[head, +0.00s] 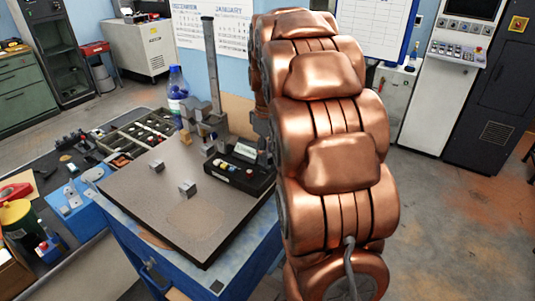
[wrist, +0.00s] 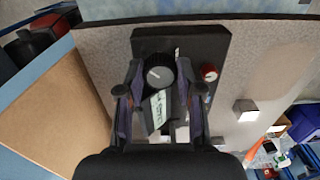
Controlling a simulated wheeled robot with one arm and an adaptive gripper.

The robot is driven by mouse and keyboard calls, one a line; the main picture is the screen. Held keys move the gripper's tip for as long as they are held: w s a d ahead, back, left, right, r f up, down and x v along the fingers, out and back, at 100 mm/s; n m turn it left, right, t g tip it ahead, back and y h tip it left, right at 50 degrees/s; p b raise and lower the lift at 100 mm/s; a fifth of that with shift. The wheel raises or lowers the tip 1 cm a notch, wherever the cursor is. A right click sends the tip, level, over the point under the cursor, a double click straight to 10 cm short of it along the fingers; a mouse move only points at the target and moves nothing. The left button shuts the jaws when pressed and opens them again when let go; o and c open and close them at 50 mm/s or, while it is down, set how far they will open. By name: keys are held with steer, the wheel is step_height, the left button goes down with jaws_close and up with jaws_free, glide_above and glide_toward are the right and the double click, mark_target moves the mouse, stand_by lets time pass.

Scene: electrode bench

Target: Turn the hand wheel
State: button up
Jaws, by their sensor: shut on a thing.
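In the wrist view, a round black hand wheel (wrist: 157,77) with ribbed edge and pale face mark sits on a dark control box (wrist: 208,42). My gripper (wrist: 160,72) is shut on the wheel, one finger on each side of its rim. In the head view the wheel and most of my gripper are hidden behind my copper arm.
A red button (wrist: 209,72) sits beside the wheel. The box stands on a grey plate (head: 150,190) with small metal blocks (head: 187,188). A metal column (head: 211,60) rises behind the box. A blue-capped bottle (head: 177,85) stands farther back. The plate's front is mostly clear.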

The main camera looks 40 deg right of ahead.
steer(key=shift+f, duration=0.1)
steer(key=m+b, duration=0.3)
steer(key=shift+f, duration=0.15)
steer(key=shift+m+b, duration=0.85)
steer(key=shift+m, duration=0.05)
steer(key=m+b, duration=0.2)
steer(key=m, duration=0.1)
steer(key=shift+m, duration=0.3)
steer(key=m+b, duration=0.2)
steer(key=m, duration=0.1)
steer(key=shift+m, duration=0.4)
steer(key=m, duration=0.2)
steer(key=m+b, duration=0.1)
steer(key=m, duration=0.3)
steer(key=shift+r, duration=0.25)
steer(key=m, duration=0.6)
steer(key=shift+m, duration=0.4)
